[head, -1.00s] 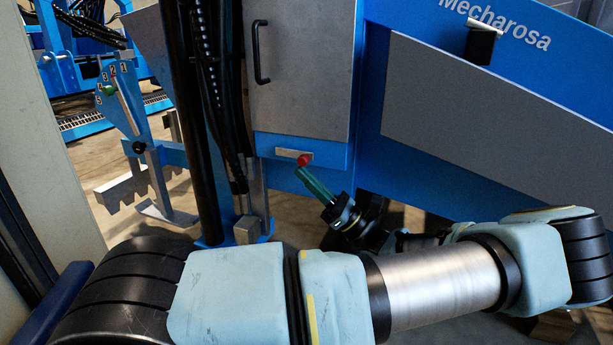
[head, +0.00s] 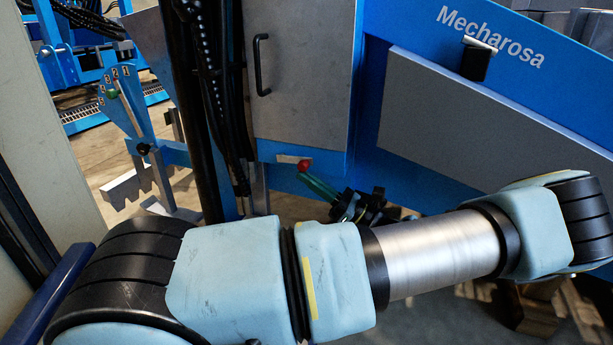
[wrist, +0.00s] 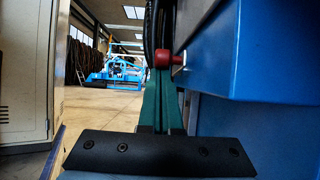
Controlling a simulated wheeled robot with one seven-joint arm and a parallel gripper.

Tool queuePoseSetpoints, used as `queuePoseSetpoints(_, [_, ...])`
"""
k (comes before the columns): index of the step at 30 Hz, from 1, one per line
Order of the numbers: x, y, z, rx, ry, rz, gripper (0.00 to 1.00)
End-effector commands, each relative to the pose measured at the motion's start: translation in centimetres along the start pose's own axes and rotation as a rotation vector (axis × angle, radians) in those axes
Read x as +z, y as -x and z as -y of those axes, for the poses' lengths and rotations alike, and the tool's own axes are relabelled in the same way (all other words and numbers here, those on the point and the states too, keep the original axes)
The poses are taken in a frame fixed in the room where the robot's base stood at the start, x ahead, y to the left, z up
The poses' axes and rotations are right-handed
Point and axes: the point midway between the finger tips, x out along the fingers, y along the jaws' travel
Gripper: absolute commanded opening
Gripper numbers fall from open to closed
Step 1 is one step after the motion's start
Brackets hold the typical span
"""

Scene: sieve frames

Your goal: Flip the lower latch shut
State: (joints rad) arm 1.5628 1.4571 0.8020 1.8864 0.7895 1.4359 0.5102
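The latch's red knob (head: 304,165) sits in front of a small pale plate (head: 293,160) on the blue frame, below a grey cabinet door. In the wrist view the red knob (wrist: 163,56) is on a short metal pin coming from the side of a blue beam. My gripper (head: 307,174) reaches in from the lower right, its green fingers tilted up toward the knob. In the wrist view the green fingers (wrist: 162,75) lie close together, with the knob at their tips. They look touching the knob, not spread around it.
The grey door (head: 300,75) with a black handle (head: 261,65) is above. Black hoses (head: 215,90) and a dark post run at its left. The blue beam (wrist: 260,55) is close on the right in the wrist view. Open floor (wrist: 95,105) shows to the left.

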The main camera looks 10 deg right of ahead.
Motion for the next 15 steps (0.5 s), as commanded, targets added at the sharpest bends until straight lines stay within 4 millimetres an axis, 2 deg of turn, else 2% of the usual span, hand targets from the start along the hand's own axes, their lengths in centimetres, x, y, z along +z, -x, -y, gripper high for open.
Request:
queuePoseSetpoints(1, [1.0, -0.5, 0.0, 0.001, 0.000, -0.024, 0.00])
queuePoseSetpoints(6, [2.1, -0.8, 0.0, 0.001, 0.001, -0.121, 0.00])
queuePoseSetpoints(10, [2.7, -1.1, 0.0, 0.001, 0.001, -0.204, 0.00])
queuePoseSetpoints(15, [3.0, -1.2, 0.0, -0.001, 0.000, -0.196, 0.00])
